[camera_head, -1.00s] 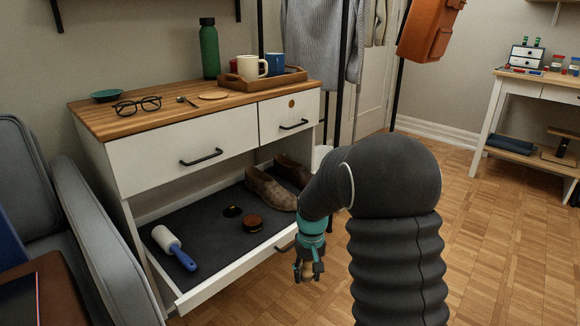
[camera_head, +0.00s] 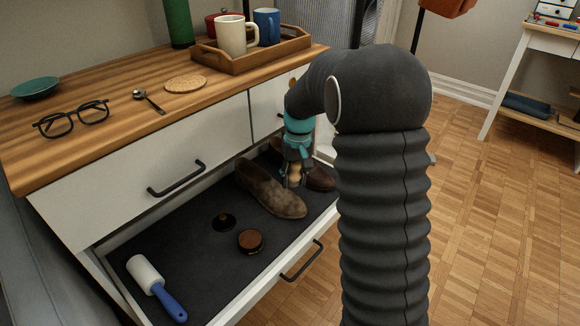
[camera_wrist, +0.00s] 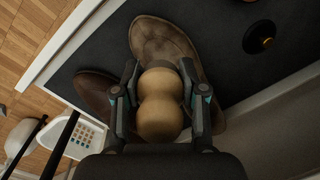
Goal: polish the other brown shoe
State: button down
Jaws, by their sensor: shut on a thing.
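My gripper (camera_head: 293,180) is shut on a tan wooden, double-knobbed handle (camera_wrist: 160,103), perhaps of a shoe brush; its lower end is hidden. It is over the shoes at the right end of the open drawer. The lighter brown shoe (camera_head: 262,189) looks dull and patchy, and its toe (camera_wrist: 160,38) shows beyond the handle in the wrist view. The darker reddish-brown shoe (camera_head: 320,178) lies behind and right, partly hidden by my gripper; it also shows in the wrist view (camera_wrist: 95,88). I cannot tell whether the held thing touches either shoe.
A blue-handled lint roller (camera_head: 155,285) lies at the left. The wooden dresser top (camera_head: 110,90), with glasses (camera_head: 72,119) and a mug tray (camera_head: 250,60), overhangs the drawer.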

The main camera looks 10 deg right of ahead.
aim_at(290, 203)
jog(key=shift+w+a+f+b, duration=0.1)
jog(key=shift+f+b, duration=0.6)
jog(key=shift+f, duration=0.3)
jog(key=shift+w+a+f+b, duration=0.15)
jog(key=shift+f+b, duration=0.55)
jog(key=shift+f, duration=0.25)
jog(key=shift+w+a+f+b, duration=0.1)
jog(key=shift+f+b, duration=0.6)
jog(key=shift+f, duration=0.3)
jog(key=shift+w+f+b, duration=0.15)
jog(key=shift+f+b, duration=0.25)
jog(key=shift+f, duration=0.5)
jog(key=shift+s+d+f+b, duration=0.2)
jog(key=shift+s+d, duration=0.45)
jog(key=shift+s, duration=0.25)
jog(key=shift+s+d+f+b, duration=0.15)
jog(key=shift+s+d, duration=0.45)
jog(key=shift+s, duration=0.3)
